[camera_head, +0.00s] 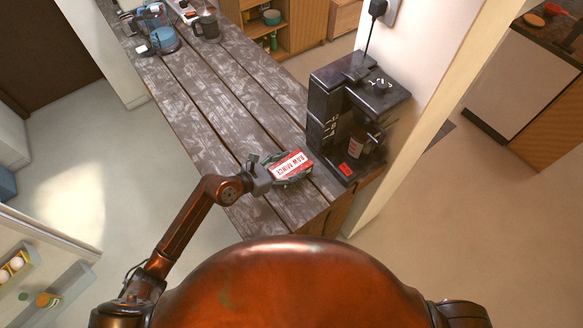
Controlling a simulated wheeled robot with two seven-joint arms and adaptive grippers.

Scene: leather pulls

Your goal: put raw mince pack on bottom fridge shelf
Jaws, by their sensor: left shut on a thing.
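The raw mince pack (291,166), red with a white label reading "RAW MINCE", is at the near end of the wooden counter (222,105). My left gripper (272,170) is shut on the pack's left side. I cannot tell whether the pack touches the counter or is held just above it. An open fridge door (50,275) with racks holding eggs and a jar shows at the lower left. The bottom fridge shelf is not in view. My right gripper is not in view; only part of that arm's shoulder shows at the lower right.
A black coffee machine (352,115) stands right beside the pack, against a wall end. A blue-based appliance (163,40) and a dark mug (207,26) stand at the counter's far end. The floor left of the counter (110,170) is clear.

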